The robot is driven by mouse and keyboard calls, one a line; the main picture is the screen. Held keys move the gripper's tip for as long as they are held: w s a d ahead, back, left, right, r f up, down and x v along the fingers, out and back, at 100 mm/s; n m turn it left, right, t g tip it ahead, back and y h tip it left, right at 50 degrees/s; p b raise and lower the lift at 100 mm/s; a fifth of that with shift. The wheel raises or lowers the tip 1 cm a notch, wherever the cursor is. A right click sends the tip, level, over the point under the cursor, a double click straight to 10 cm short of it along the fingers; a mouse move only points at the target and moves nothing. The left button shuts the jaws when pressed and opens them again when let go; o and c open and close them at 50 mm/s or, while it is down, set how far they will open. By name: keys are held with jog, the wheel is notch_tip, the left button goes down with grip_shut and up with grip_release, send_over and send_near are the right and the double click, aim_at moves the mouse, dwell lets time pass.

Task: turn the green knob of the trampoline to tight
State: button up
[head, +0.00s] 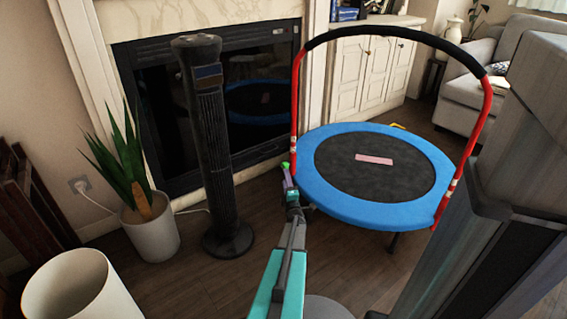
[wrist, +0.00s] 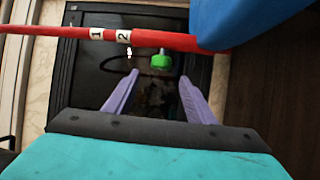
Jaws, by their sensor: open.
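The trampoline has a blue padded rim (head: 323,192), a dark mat and a red handle bar (head: 296,95) with a black padded top. The green knob (head: 285,165) sits low at the left upright of the bar. In the wrist view the green knob (wrist: 161,61) sticks out from the red tube (wrist: 165,40), just right of white labels "1" and "2" (wrist: 110,35). My gripper (wrist: 158,75) is open, its two purple fingers apart, with the knob ahead and between their tips, not clasped. In the head view my gripper (head: 288,180) is beside the left upright, close to the knob.
A black tower fan (head: 205,140) and a potted plant (head: 150,225) stand left of my arm. A fireplace (head: 260,90) is behind. A white bin (head: 80,290) is at the front left.

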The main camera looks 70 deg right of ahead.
aim_at(285, 166)
jog(key=shift+s+d, duration=0.2)
jog(key=shift+s, duration=0.05)
jog(key=b+x, duration=0.4)
jog(key=x, duration=0.9)
jog(key=shift+d, duration=0.35)
jog(key=c, duration=1)
jog(key=shift+c, duration=0.2)
